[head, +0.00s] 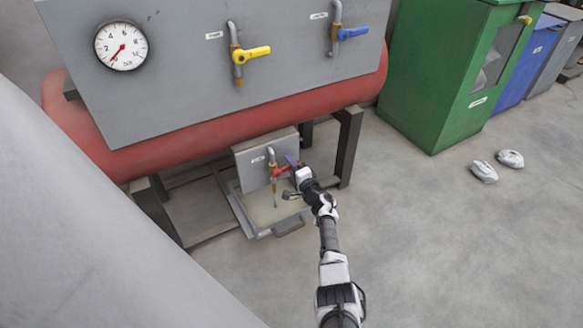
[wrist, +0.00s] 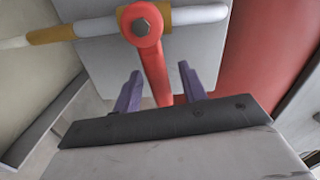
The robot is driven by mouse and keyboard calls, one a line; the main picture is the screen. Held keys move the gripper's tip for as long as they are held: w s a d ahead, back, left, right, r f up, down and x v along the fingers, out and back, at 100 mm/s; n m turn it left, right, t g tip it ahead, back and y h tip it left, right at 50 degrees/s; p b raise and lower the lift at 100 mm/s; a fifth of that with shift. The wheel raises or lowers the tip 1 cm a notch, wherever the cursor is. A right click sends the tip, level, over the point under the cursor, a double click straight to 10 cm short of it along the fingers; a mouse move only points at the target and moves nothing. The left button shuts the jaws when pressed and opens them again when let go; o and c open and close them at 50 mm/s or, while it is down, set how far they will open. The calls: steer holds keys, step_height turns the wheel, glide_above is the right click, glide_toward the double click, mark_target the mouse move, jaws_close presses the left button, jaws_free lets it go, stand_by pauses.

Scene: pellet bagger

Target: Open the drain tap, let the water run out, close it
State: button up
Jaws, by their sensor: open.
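The red drain tap (head: 279,171) sits on a vertical pipe in front of a small labelled grey plate under the red tank. In the wrist view its red lever (wrist: 156,78) points across the pipe, between the two purple fingers. My gripper (wrist: 158,72) is open around the lever, with a gap visible on each side. In the head view my gripper (head: 294,163) partly hides the lever's end. A shallow tray (head: 262,213) lies below the outlet.
Above are a gauge (head: 121,45), a yellow-handled tap (head: 252,53) and a blue-handled tap (head: 350,33). A dark frame leg (head: 349,146) stands just right of my gripper. A green cabinet (head: 437,75) and two pale objects (head: 484,171) are right. Foreground floor is clear.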

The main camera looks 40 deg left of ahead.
steer(key=shift+c, duration=0.3)
jaws_close()
steer(key=shift+r+n+p, duration=0.45)
steer(key=shift+n+p, duration=0.25)
steer(key=shift+p, duration=0.05)
steer(key=shift+s+r+n+p, duration=0.25)
steer(key=shift+r+n+p, duration=0.3)
steer(key=shift+n+p, duration=0.45)
steer(key=shift+s+a+r+n+p, duration=0.15)
steer(key=shift+r+n+p, duration=0.1)
steer(key=shift+n, duration=0.4)
steer(key=shift+s+r+n+p, duration=0.2)
steer(key=shift+n+p, duration=0.1)
steer(key=shift+n, duration=0.4)
steer(key=shift+s+a+r+n+p, duration=0.15)
steer(key=shift+r+n+p, duration=0.1)
steer(key=shift+n, duration=0.4)
